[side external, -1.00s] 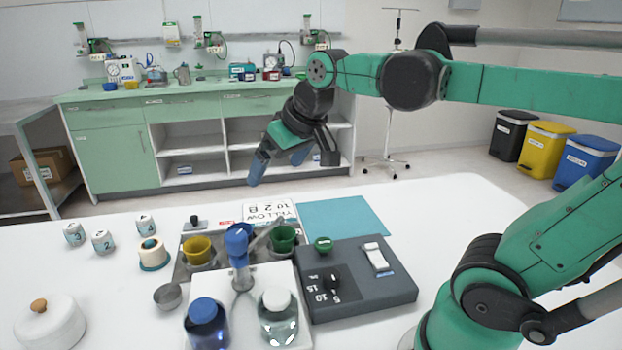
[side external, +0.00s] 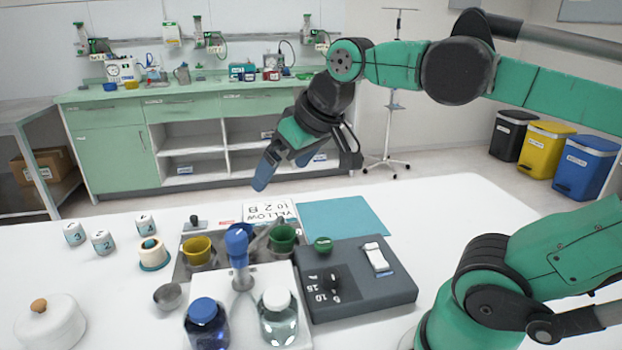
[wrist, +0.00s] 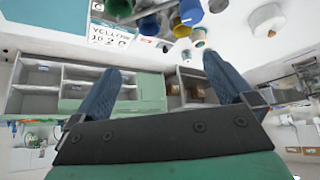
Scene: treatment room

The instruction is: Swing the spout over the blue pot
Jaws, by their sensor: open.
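The metal spout (side external: 262,236) runs from a tap with a blue top (side external: 238,243) and points toward the green pot (side external: 283,238). The yellow pot (side external: 198,250) stands left of the tap. The blue pot is not clearly seen in the side view; the tap's blue top covers the space between the yellow and green pots. In the wrist view a small dark blue shape (wrist: 180,29) sits beside the yellow pot (wrist: 199,36), perhaps the blue pot. My gripper (side external: 283,168) is open and empty, in the air beyond the table's far edge, apart from the spout.
Two bottles, one blue (side external: 207,325) and one clear (side external: 279,318), stand in front of the tap. A dark grey switch box (side external: 355,285) is at their right. A white lidded pot (side external: 47,322) and several small numbered jars are at the left. The teal mat (side external: 343,218) is bare.

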